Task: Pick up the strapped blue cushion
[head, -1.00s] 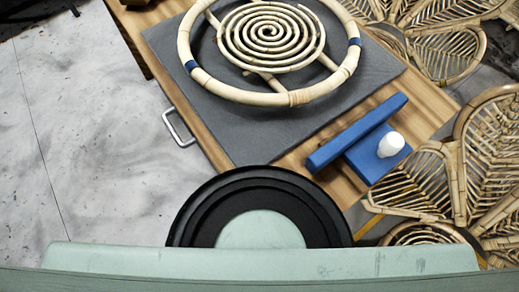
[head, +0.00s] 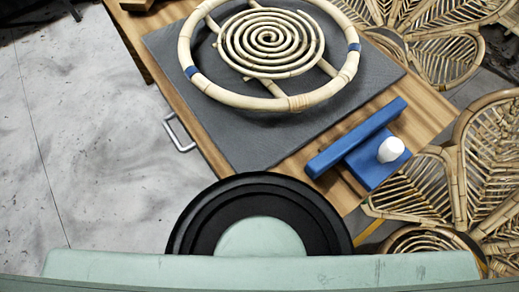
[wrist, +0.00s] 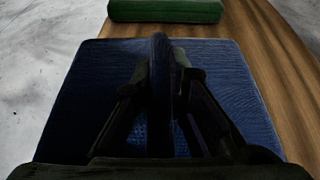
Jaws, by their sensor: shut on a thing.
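The blue cushion (wrist: 82,112) is a wide, dark blue square pad lying in the middle of the wrist view. A dark strap (wrist: 160,90) rises upright above its middle. My gripper (wrist: 162,78) is over the cushion, with one finger on each side of the strap, and is shut on it. The fingers and the strap hide the cushion's middle, and the dark gripper body hides part of its near side. I cannot tell whether the cushion is clear of the surface below. The head view shows neither the cushion nor my gripper.
A green cushion (wrist: 165,10) lies just beyond the blue one, on a wooden surface (wrist: 265,60). The head view shows a rattan ring with a spiral (head: 270,103) on a grey mat (head: 250,145), a blue tool with a white knob (head: 357,140), and rattan pieces (head: 480,160) at right.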

